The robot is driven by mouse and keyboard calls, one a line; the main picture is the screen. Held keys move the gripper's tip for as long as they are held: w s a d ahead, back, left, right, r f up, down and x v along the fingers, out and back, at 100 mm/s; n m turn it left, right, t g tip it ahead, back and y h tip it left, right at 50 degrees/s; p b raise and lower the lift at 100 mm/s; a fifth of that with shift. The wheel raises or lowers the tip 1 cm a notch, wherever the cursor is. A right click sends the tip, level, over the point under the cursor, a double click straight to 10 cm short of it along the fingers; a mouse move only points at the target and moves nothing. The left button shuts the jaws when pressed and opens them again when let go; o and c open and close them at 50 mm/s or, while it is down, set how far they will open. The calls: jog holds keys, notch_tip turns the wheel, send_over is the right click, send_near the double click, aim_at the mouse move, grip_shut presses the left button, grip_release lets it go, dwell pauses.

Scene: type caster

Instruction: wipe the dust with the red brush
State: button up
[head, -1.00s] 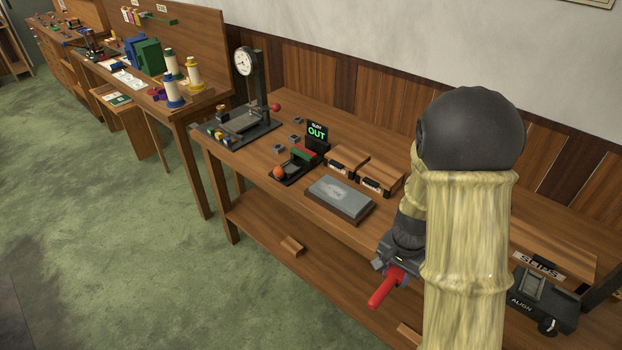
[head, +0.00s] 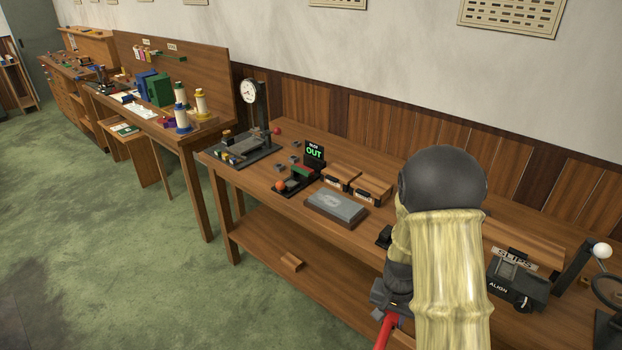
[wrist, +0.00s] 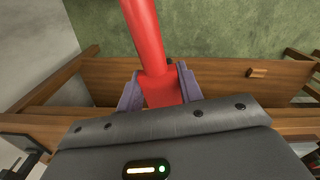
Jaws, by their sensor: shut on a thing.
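The red brush (head: 385,332) is held in my gripper (head: 390,308), in front of the bench's front edge. In the wrist view, both fingers of my gripper (wrist: 160,88) are shut on the sides of its red handle (wrist: 146,40). The handle runs up out of that picture, and I cannot make out the bristles in either view. A grey slab (head: 345,212) lies on the bench to the upper left of my gripper, apart from it. It has a paler patch (head: 328,200) on top, which may be the dust; I cannot tell for sure.
The wooden bench (head: 290,205) holds a dial gauge stand (head: 252,110), an "OUT" sign (head: 314,152), two wooden-topped blocks (head: 372,190) and an "ALIGN" device (head: 515,285). Green floor (head: 120,250) is open at left.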

notch_tip(320, 180, down, 10)
jog(key=w+n, duration=0.2)
jog(key=n, duration=0.2)
jog(key=shift+w+a+f+n, duration=0.15)
jog(key=shift+w+a+n, duration=0.1)
jog(key=shift+a+n, duration=0.1)
jog(key=shift+a, duration=0.1)
